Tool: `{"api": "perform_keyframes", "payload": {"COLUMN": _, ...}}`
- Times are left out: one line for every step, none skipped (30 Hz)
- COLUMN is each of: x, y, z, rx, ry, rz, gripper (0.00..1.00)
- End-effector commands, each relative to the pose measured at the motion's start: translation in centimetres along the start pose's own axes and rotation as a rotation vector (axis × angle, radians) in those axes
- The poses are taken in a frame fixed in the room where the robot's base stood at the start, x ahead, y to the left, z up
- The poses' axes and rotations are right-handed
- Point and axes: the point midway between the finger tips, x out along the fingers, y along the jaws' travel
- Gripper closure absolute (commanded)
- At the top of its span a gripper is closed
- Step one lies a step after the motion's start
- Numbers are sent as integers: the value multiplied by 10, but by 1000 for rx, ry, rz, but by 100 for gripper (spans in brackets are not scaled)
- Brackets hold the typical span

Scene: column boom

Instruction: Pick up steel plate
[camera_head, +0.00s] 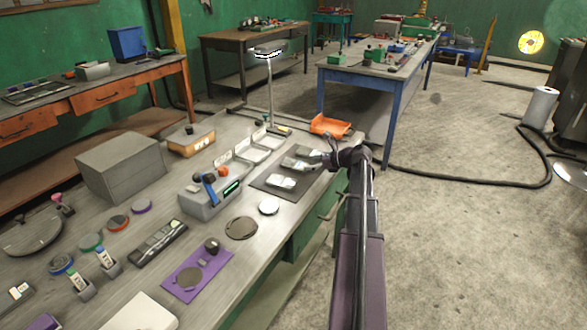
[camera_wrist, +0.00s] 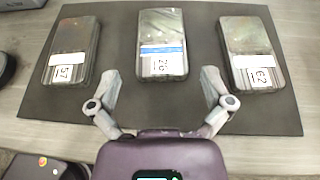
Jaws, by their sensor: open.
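In the wrist view, three grey metal blocks with white number labels lie in a row on a dark mat (camera_wrist: 118,38). The middle block (camera_wrist: 161,35) has a blue stripe and a label that is hard to read. I cannot tell which is the steel plate. My gripper (camera_wrist: 161,78) is open and empty, with its fingertips on either side of the middle block's near end, apart from it. In the head view, my gripper (camera_head: 328,152) is at the mat's far right edge.
Left of the mat, a grey device (camera_head: 208,197) with a blue and orange handle and white trays (camera_head: 243,155) stand on the workbench. A round white disc (camera_head: 269,206) lies nearer. An orange tray (camera_head: 330,126) sits behind. Open floor lies to the right.

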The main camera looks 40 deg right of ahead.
Motion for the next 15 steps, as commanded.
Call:
{"api": "perform_keyframes", "payload": {"x": 0, "y": 0, "z": 0, "rx": 0, "ry": 0, "rz": 0, "gripper": 0}}
{"api": "perform_keyframes", "payload": {"x": 0, "y": 0, "z": 0, "rx": 0, "ry": 0, "rz": 0, "gripper": 0}}
{"api": "perform_keyframes", "payload": {"x": 0, "y": 0, "z": 0, "rx": 0, "ry": 0, "rz": 0, "gripper": 0}}
{"api": "perform_keyframes", "payload": {"x": 1, "y": 0, "z": 0, "rx": 0, "ry": 0, "rz": 0, "gripper": 0}}
{"api": "perform_keyframes", "payload": {"x": 2, "y": 0, "z": 0, "rx": 0, "ry": 0, "rz": 0, "gripper": 0}}
{"api": "perform_keyframes", "payload": {"x": 4, "y": 0, "z": -1, "rx": 0, "ry": 0, "rz": 0, "gripper": 0}}
{"api": "perform_keyframes", "payload": {"x": 5, "y": 0, "z": -1, "rx": 0, "ry": 0, "rz": 0, "gripper": 0}}
{"api": "perform_keyframes", "payload": {"x": 8, "y": 0, "z": -1, "rx": 0, "ry": 0, "rz": 0, "gripper": 0}}
{"api": "perform_keyframes", "payload": {"x": 11, "y": 0, "z": -2, "rx": 0, "ry": 0, "rz": 0, "gripper": 0}}
{"api": "perform_keyframes", "payload": {"x": 15, "y": 0, "z": -2, "rx": 0, "ry": 0, "rz": 0, "gripper": 0}}
{"api": "perform_keyframes", "payload": {"x": 18, "y": 0, "z": -2, "rx": 0, "ry": 0, "rz": 0, "gripper": 0}}
{"api": "perform_keyframes", "payload": {"x": 23, "y": 0, "z": -2, "rx": 0, "ry": 0, "rz": 1, "gripper": 0}}
{"api": "perform_keyframes", "payload": {"x": 26, "y": 0, "z": -2, "rx": 0, "ry": 0, "rz": 1, "gripper": 0}}
{"api": "perform_keyframes", "payload": {"x": 30, "y": 0, "z": -2, "rx": 0, "ry": 0, "rz": 1, "gripper": 0}}
{"api": "perform_keyframes", "payload": {"x": 35, "y": 0, "z": -2, "rx": 0, "ry": 0, "rz": 1, "gripper": 0}}
